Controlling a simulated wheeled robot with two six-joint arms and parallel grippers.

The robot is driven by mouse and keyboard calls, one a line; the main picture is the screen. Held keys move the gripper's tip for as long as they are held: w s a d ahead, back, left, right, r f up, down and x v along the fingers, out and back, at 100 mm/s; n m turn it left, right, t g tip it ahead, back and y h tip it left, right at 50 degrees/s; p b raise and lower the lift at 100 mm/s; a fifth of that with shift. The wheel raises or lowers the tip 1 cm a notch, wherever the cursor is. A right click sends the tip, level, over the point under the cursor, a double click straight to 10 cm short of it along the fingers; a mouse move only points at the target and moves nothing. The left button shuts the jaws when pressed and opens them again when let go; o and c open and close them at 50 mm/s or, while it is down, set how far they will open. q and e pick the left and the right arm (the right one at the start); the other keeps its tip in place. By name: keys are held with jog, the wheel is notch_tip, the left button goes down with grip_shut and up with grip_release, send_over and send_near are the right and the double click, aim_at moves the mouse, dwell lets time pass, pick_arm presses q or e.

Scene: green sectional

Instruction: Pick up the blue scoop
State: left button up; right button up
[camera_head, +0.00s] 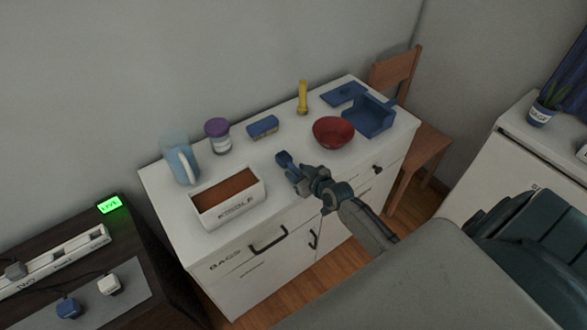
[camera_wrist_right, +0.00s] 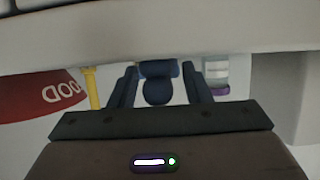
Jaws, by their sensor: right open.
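The blue scoop (camera_head: 285,160) lies on the white cabinet top, between the brown-filled box and the red bowl. Part of it is hidden by my right gripper (camera_head: 301,179), which reaches in from the lower right, close to the cabinet's front edge. In the right wrist view, the blue scoop (camera_wrist_right: 157,88) shows between the two dark fingers of the open right gripper (camera_wrist_right: 160,84). There is a gap on each side of it, and I see no grip on it. My left gripper is not in view.
On the cabinet (camera_head: 330,165) stand a white box of brown stuff (camera_head: 229,212), a light-blue pitcher (camera_head: 178,160), a purple-lidded jar (camera_head: 219,138), a blue-yellow block (camera_head: 263,127), a yellow flashlight (camera_head: 303,98), a red bowl (camera_head: 333,133) and a blue tray (camera_head: 368,118).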

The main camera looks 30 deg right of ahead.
aim_at(298, 172)
jog(key=shift+c, duration=1.1)
grip_shut()
jog(key=shift+r, duration=0.55)
notch_tip(298, 172, up, 2)
jog(key=shift+r+b, duration=0.1)
jog(key=shift+b, duration=0.2)
jog(key=s+r+b, duration=0.1)
jog(key=s, duration=1.5)
jog(key=shift+d+r, duration=0.2)
jog(key=shift+r, duration=0.2)
